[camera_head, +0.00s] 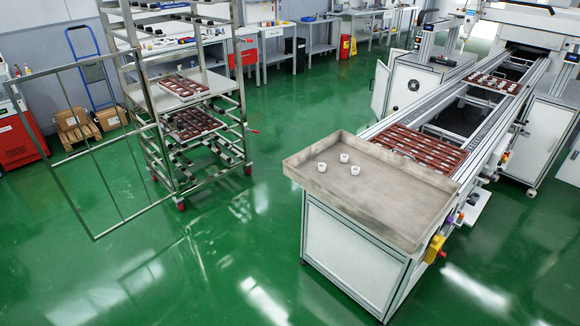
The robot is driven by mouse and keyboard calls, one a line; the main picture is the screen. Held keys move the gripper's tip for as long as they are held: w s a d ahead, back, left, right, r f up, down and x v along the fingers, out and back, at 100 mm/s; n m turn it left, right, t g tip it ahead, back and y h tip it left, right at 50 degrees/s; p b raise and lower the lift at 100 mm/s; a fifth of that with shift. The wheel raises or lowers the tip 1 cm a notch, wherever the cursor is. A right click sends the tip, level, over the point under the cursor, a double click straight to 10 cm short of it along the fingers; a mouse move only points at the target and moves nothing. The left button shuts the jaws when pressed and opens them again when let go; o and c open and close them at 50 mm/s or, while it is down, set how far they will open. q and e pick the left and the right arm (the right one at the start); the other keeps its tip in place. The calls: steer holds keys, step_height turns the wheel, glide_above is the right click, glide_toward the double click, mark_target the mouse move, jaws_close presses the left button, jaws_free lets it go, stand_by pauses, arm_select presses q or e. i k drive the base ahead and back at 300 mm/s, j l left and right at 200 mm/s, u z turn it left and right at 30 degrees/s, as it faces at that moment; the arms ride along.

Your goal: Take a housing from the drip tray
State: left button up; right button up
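The drip tray (400,205) is a shallow grey metal tray with a raised rim. It sits on the near end of the conveyor. Three small white round housings lie in its left part: one at the left (322,167), one at the back (344,158) and one at the right (355,170). They stand close together but apart. Neither of my grippers shows in the head view.
The conveyor (470,120) runs away to the back right, with a dark red carrier (418,146) just behind the tray. Green floor (220,260) between is clear.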

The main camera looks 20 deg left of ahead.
mark_target(354, 169)
steer(key=u, duration=0.3)
steer(key=i+j+z, duration=0.1)
steer(key=i+j, duration=0.2)
steer(key=i+j+z, duration=0.25)
steer(key=i+j, duration=0.25)
steer(key=j, duration=0.25)
steer(key=i+j+z, duration=0.1)
steer(key=j, duration=0.3)
steer(key=i+j+z, duration=0.15)
steer(key=i+j, duration=0.2)
steer(key=i+j+z, duration=0.1)
steer(key=j, duration=0.35)
steer(key=i+j+z, duration=0.1)
steer(key=j, duration=0.25)
steer(key=i+j+z, duration=0.1)
steer(key=i+j, duration=0.25)
steer(key=i+j+z, duration=0.1)
steer(key=j, duration=0.3)
steer(key=i+j, duration=0.3)
steer(key=i, duration=0.2)
steer(key=l+z, duration=0.05)
